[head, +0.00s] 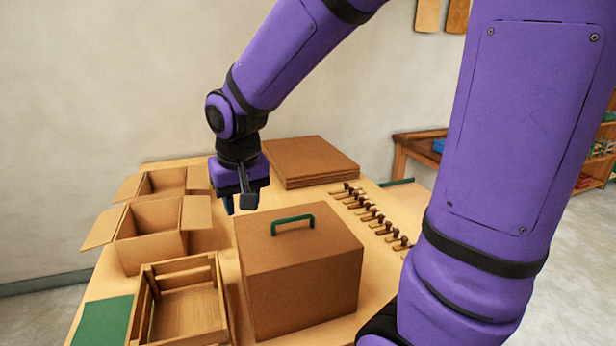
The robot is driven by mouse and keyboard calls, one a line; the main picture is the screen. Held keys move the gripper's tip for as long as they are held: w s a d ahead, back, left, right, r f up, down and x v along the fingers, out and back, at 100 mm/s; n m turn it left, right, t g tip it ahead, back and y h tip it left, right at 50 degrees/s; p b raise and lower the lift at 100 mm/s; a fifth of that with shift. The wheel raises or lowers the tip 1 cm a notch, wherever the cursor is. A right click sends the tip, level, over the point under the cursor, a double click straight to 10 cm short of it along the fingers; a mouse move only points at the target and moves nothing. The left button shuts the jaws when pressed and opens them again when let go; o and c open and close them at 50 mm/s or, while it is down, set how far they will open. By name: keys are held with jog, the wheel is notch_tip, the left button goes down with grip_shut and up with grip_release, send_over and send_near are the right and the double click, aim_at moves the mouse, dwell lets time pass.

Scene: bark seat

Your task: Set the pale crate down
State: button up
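The pale crate (180,272), an open wooden slatted box, stands at the near left of the table in the head view. It looks empty, and its near end is cut off by the picture's bottom edge. My gripper (238,207) points down behind and to the right of the crate, apart from it. Its two dark fingers are spread with a gap between them, and nothing shows between them.
A large brown box with a green handle (292,222) stands right of the crate. Open cardboard boxes (151,250) stand behind it at left. A green panel (103,322) lies left of it. Flat brown boards (308,160) and a row of small tools (375,215) lie farther back and right.

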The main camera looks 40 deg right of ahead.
jog(key=s+d+r+n+t, duration=0.1)
jog(key=s+r, duration=0.3)
jog(key=s, duration=0.4)
jog(key=s+d+r+n+t, duration=0.1)
jog(key=s+r, duration=0.4)
jog(key=s, duration=0.3)
jog(key=shift+d+r+n+t+y, duration=0.2)
jog(key=shift+d+n+t+y, duration=0.1)
jog(key=shift+d+t, duration=0.1)
